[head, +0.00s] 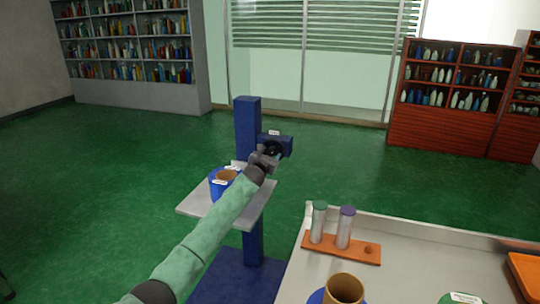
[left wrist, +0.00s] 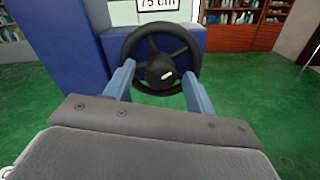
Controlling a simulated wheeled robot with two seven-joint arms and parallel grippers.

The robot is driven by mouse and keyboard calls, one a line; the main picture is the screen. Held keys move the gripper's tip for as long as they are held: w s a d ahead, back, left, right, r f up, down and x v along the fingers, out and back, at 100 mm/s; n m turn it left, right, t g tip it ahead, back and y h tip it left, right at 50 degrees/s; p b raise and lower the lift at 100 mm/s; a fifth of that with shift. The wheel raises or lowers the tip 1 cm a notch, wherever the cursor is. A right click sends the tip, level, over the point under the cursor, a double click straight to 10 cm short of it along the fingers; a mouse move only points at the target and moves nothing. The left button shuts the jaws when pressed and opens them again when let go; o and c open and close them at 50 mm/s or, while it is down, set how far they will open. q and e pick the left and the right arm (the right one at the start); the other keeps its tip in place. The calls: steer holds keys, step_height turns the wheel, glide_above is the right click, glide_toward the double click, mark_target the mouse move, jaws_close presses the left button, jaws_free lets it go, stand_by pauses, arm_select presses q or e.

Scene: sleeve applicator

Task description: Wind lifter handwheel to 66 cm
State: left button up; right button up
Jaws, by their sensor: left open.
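The lifter (head: 249,130) is a blue column on a blue base, with a grey platform (head: 195,203) on its side. Its black handwheel (left wrist: 135,47) sits on the face of a blue box, which also shows in the head view (head: 283,144). In the head view my left gripper (head: 266,158) hides part of the wheel. My right gripper is out of view.
A blue container with a brown ring (head: 222,183) stands on the platform. At the lower right, a grey table (head: 430,250) holds an orange rack (head: 330,248) with two capped tubes, a brown cylinder (head: 344,289) and an orange tray (head: 525,270). Green floor around the lifter is clear.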

arm_select(q)
steer(key=shift+w, duration=0.1)
steer(key=shift+d, duration=0.1)
steer(key=shift+c, duration=0.2)
steer(key=c, duration=0.9)
steer(key=shift+n, duration=0.3)
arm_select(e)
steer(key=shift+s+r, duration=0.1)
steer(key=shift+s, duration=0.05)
arm_select(q)
steer(key=shift+n, duration=0.9)
steer(key=n+p, duration=0.1)
steer(key=n, duration=0.1)
steer(key=shift+n, duration=0.4)
steer(key=shift+f+n, duration=0.1)
steer(key=shift+n, duration=0.7)
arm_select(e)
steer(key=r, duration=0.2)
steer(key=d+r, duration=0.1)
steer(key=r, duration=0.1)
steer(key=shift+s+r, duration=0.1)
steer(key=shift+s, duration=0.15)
